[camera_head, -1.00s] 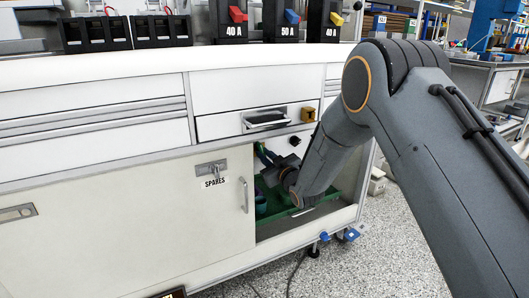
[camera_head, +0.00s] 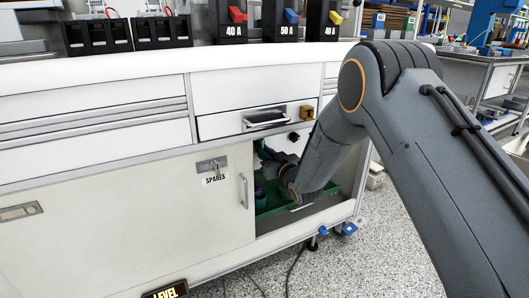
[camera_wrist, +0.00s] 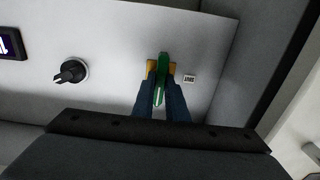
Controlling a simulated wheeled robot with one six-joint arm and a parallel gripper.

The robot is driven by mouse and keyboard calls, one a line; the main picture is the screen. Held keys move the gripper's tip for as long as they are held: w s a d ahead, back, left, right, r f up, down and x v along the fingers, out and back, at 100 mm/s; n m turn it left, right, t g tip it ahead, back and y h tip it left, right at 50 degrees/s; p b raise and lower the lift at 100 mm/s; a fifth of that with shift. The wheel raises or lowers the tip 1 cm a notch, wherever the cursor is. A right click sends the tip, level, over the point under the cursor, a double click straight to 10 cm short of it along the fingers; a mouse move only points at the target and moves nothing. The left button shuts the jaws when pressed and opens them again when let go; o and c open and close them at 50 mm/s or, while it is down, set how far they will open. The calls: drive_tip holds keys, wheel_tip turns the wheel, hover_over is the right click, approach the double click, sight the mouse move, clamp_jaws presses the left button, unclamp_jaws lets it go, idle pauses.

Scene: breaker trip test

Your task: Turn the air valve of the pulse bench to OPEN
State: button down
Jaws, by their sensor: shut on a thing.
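In the wrist view a green handle (camera_wrist: 161,72), which looks like the air valve's lever, stands out from a pale panel (camera_wrist: 115,40). My gripper (camera_wrist: 161,82) is shut on it, its dark blue fingers on either side. Yellow parts show beside the handle near the fingertips. A small label (camera_wrist: 189,79) sits just to the right; its wording is too small to read surely. In the head view my gripper (camera_head: 268,156) is in the cabinet's open bay, partly hidden by my arm, and the handle cannot be made out.
A black knob (camera_wrist: 72,71) is left of the handle, with a dark display (camera_wrist: 11,44) farther left. In the head view a green tray (camera_head: 272,207) lies in the bay. The cabinet door (camera_head: 150,215) and drawer front (camera_head: 245,122) border the opening.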

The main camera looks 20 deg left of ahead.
drive_tip(key=shift+s+f, duration=0.1)
drive_tip(key=c, duration=1.8)
unclamp_jaws()
drive_tip(key=shift+o, duration=0.2)
drive_tip(key=p+v, duration=0.2)
drive_tip(key=v, duration=0.5)
drive_tip(key=shift+s+d, duration=0.25)
drive_tip(key=shift+s, duration=0.05)
